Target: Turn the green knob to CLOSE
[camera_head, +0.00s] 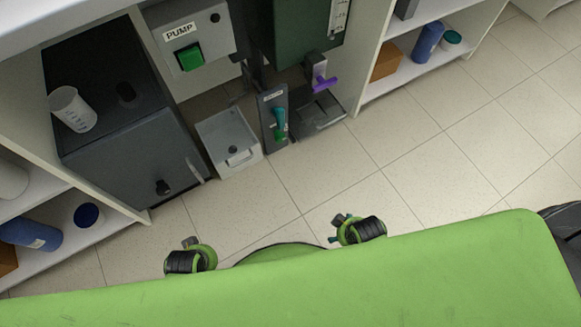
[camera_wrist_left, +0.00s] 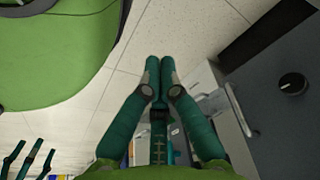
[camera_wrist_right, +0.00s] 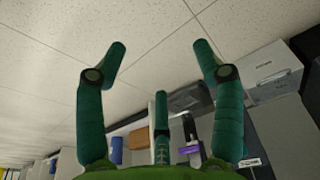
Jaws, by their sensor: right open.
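The green knob (camera_head: 279,120) is a teal-green handle on a narrow grey upright panel (camera_head: 268,98) with a small white label at its top. Its long part looks roughly upright along the panel. The label is too small to read, so I cannot see a CLOSE mark. My left gripper (camera_wrist_left: 158,62) has its fingertips together with nothing between them. My right gripper (camera_wrist_right: 160,55) is spread wide and empty. Both arms show only in part at the bottom of the head view, well short of the panel; their fingers are not clear there.
A PUMP box with a green switch (camera_head: 189,57) is left of the panel. A purple handle (camera_head: 322,82) is on the dark green unit to its right. A white box (camera_head: 228,135) and a dark cabinet (camera_head: 130,150) stand left. The floor (camera_head: 330,180) in front is clear.

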